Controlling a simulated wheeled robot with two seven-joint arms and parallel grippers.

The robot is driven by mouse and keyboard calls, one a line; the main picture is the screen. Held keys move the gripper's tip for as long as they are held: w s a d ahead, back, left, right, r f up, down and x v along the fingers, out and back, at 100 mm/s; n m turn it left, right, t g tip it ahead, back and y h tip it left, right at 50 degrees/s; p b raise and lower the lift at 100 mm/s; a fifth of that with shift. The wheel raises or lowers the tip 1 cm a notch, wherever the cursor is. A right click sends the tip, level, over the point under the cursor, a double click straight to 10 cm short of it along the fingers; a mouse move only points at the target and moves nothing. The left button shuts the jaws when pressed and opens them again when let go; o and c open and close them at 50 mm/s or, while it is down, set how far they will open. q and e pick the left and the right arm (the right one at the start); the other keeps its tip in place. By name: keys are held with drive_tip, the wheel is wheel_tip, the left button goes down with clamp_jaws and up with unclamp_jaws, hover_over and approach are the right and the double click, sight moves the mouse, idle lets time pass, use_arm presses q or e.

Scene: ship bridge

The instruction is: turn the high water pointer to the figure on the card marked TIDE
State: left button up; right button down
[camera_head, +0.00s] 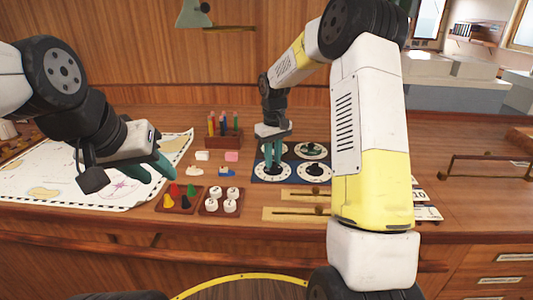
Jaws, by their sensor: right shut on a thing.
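A dark blue panel (293,177) on the desk bears several white dials with dark pointers. My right gripper (273,170) points down over the front left dial (271,176), shut on its pointer, which the fingers mostly hide. The front right dial (314,171) and back right dial (312,150) show their pointers. Which dial is high water cannot be read. White cards (427,212) lie at the right, partly behind my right arm; one reads 10, and the word TIDE is not legible. My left gripper (155,172) is open and empty above the chart.
A chart (60,185) covers the left of the desk. A pen holder (223,135), small coloured blocks (231,156) and two trays of pieces (180,197) stand left of the panel. Slider strips (297,213) lie in front of it. A rail (490,160) is at the right.

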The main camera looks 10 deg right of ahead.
drive_tip(key=shift+n, duration=0.5)
drive_tip(key=c, duration=1.3)
unclamp_jaws()
drive_tip(key=shift+o, duration=0.2)
drive_tip(key=shift+r, duration=0.1)
wheel_tip(320, 180, up, 8)
drive_tip(key=shift+f, duration=0.2)
